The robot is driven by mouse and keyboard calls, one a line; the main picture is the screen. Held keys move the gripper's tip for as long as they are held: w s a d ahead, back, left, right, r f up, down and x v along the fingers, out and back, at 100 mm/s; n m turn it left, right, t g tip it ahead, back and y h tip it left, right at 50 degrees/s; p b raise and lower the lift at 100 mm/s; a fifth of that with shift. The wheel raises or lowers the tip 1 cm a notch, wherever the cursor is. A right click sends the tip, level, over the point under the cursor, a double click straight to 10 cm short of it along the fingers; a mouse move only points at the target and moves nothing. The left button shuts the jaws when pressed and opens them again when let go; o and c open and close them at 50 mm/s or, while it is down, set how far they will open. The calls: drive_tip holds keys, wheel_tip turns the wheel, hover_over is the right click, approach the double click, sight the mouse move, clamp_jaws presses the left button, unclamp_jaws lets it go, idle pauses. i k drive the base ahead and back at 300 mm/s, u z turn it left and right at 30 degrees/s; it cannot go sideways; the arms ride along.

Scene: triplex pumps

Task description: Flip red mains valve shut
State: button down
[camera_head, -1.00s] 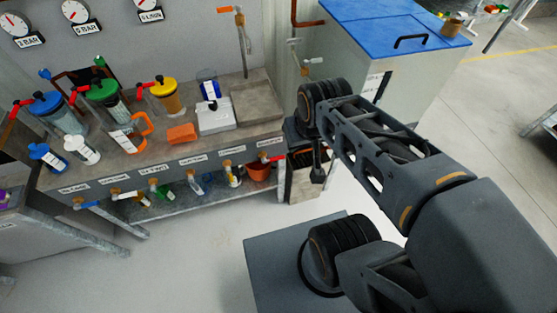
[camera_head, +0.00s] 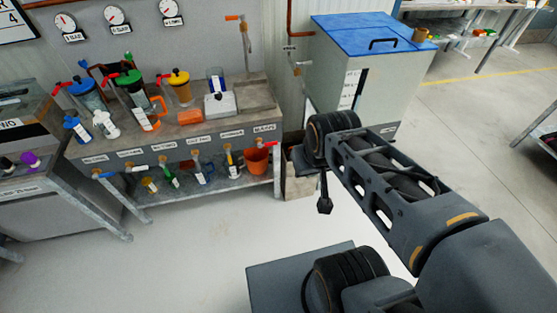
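A row of small taps with coloured handles runs along the front edge of the workbench (camera_head: 215,140), under white labels. The rightmost tap has a red handle (camera_head: 272,144), below the last label (camera_head: 264,128). I take it for the red mains valve, but the label is too small to read and I cannot tell whether the valve is open. My gripper (camera_head: 325,206) hangs pointing down from my arm, to the right of the bench. It is apart from the red handle. Its fingers are small and dark, and I cannot tell whether they are open.
A terracotta pot (camera_head: 256,160) stands on the lower shelf beneath the red handle. A grey cabinet with a blue lid (camera_head: 365,35) stands behind my arm. The floor (camera_head: 190,250) before the bench is clear.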

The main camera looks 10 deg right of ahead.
sight(271, 144)
drive_tip(key=k, duration=0.55)
drive_tip(key=u, duration=0.6)
drive_tip(key=i, duration=1.55)
drive_tip(key=z, duration=0.35)
